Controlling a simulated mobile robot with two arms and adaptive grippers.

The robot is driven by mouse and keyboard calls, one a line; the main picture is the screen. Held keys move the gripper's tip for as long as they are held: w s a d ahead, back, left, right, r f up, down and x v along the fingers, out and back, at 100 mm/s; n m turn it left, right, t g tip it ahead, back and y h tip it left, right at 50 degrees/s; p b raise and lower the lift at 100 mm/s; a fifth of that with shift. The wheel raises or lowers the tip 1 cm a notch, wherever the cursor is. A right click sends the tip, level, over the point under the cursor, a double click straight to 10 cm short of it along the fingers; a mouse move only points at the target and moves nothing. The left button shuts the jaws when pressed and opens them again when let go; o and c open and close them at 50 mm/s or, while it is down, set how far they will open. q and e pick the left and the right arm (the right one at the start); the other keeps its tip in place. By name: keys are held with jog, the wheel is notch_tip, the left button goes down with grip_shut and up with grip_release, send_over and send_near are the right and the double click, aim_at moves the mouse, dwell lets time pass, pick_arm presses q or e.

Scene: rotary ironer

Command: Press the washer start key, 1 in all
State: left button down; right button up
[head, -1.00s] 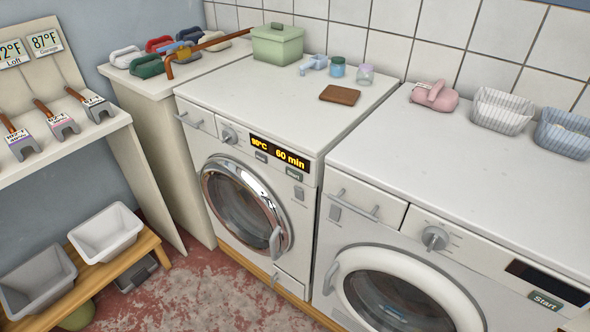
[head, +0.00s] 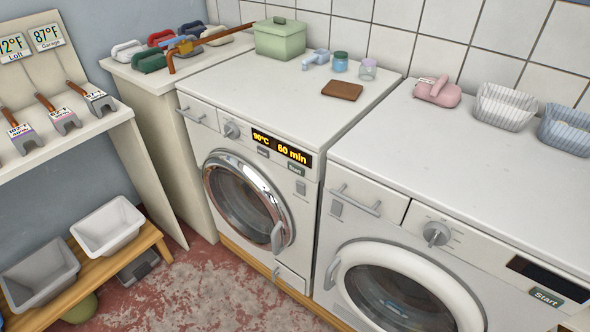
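Two white front-loading machines stand side by side. The left machine (head: 250,110) has a chrome-ringed door (head: 246,178) and a lit display (head: 281,148) reading 90°C and 60 min. Its dark start key (head: 296,170) sits just below the display, with another small key to its left. The right machine (head: 440,160) has a white-ringed door (head: 345,268), a dark display (head: 549,278) and a start key (head: 546,297) below it. No label tells which one is the washer. Both doors look shut. Neither of my grippers is in view.
A green box (head: 279,41), blue and teal jars, a brown block (head: 342,91), a pink item (head: 437,92) and striped baskets (head: 504,106) stand on the machine tops. Tubs (head: 107,228) sit on a low wooden bench. The red floor in front is partly clear.

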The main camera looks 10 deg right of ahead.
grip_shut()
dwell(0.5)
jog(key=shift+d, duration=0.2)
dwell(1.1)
